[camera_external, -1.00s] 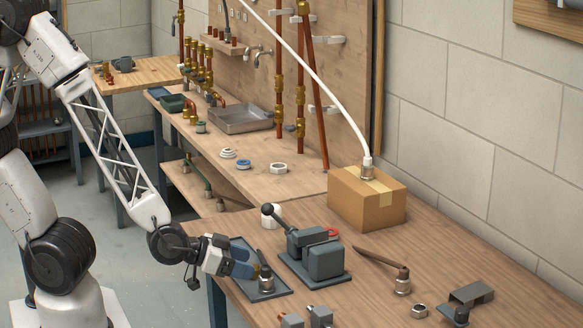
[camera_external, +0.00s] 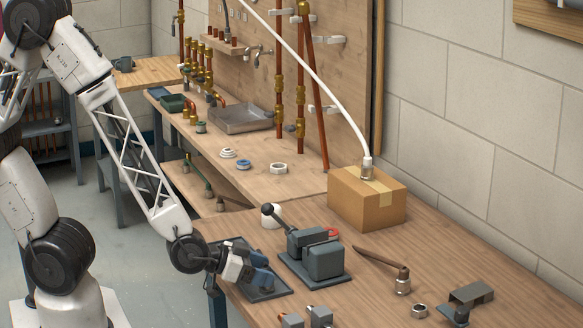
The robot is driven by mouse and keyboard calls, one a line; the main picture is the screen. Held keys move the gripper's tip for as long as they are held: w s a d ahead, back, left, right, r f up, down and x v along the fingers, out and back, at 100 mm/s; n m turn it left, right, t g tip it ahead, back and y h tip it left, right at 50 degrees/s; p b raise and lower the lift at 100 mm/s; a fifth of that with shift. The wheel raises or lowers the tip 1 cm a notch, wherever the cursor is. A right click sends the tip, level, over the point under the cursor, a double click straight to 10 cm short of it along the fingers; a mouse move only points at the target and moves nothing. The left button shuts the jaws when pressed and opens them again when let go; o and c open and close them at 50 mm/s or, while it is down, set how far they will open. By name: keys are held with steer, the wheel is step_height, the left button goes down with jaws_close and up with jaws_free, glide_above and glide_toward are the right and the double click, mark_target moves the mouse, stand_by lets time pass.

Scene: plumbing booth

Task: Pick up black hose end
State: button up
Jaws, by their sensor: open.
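My gripper (camera_external: 265,270) has dark blue fingers and is low over a dark grey tray (camera_external: 272,295) near the front edge of the wooden bench. Its jaws are open. The black hose end with its silver nut, seen on this tray a second ago, is hidden now behind or between the fingers. I cannot tell whether the fingers touch it.
A grey vise-like tool (camera_external: 318,258) stands close right of my gripper, with a white cylinder (camera_external: 271,216) behind it. A cardboard box (camera_external: 367,200) stands further back. A brown pipe with a nut (camera_external: 402,283) and a grey bracket (camera_external: 468,300) lie right.

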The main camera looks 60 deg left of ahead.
mark_target(266, 266)
steer(key=shift+w+d+f, duration=0.15)
steer(key=shift+w+f, duration=0.1)
steer(key=shift+w, duration=0.3)
steer(key=c, duration=1)
steer(key=shift+r, duration=0.15)
steer(key=shift+r, duration=4.9)
